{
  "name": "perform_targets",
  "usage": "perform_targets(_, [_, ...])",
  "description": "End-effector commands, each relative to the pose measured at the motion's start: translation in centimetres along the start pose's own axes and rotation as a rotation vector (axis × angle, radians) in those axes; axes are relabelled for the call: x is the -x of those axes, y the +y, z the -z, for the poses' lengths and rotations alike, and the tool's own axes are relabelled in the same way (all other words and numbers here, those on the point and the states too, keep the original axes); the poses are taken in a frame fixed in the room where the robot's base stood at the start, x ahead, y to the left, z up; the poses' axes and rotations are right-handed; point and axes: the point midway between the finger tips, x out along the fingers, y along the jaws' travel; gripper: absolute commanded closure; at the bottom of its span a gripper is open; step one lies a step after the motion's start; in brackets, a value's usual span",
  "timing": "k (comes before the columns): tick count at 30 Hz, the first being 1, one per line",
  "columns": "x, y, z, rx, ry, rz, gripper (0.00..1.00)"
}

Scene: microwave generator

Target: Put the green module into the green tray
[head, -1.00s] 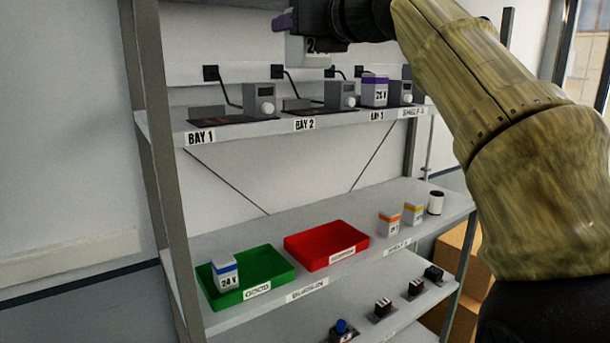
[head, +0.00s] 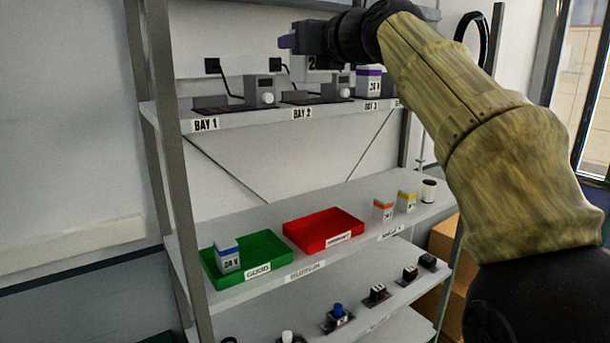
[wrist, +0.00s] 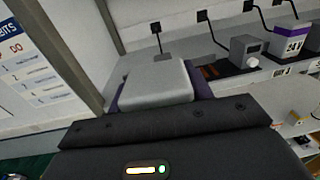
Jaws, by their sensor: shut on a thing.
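My gripper (head: 289,42) is high in front of the upper shelf, near bays 2 and 3. Its purple fingers are shut on a pale grey module (wrist: 157,84), which also shows in the head view (head: 315,66) with part of a "2" on its label. No green band shows on this module, so I cannot tell its colour marking. The green tray (head: 282,254), labelled GOOD, is on the middle shelf at left, below and left of my gripper. A blue-topped module (head: 227,256) stands in its left part. The tray's right part is empty.
An empty red tray (head: 352,224) sits right of the green one. Orange-topped (head: 383,211) and yellow-topped (head: 406,202) modules and a white cylinder (head: 429,190) stand farther right. A purple-topped module (head: 368,82) stands at bay 3. A shelf post (head: 165,170) rises at left.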

Motion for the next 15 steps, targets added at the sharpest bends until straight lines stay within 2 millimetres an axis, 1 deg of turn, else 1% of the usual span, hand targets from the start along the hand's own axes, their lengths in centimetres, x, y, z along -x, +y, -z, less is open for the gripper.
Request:
perform_targets(5, [-2.0, -2.0, 2.9, -0.002, 0.001, 0.044, 0.80])
perform_targets(8, [-3.3, -3.6, 4.9, -0.004, 0.003, 0.076, 0.80])
perform_targets(13, [-5.8, -7.5, 9.8, -0.005, 0.004, 0.154, 0.80])
perform_targets(15, [-6.3, -8.6, 11.0, -0.004, 0.001, 0.174, 0.80])
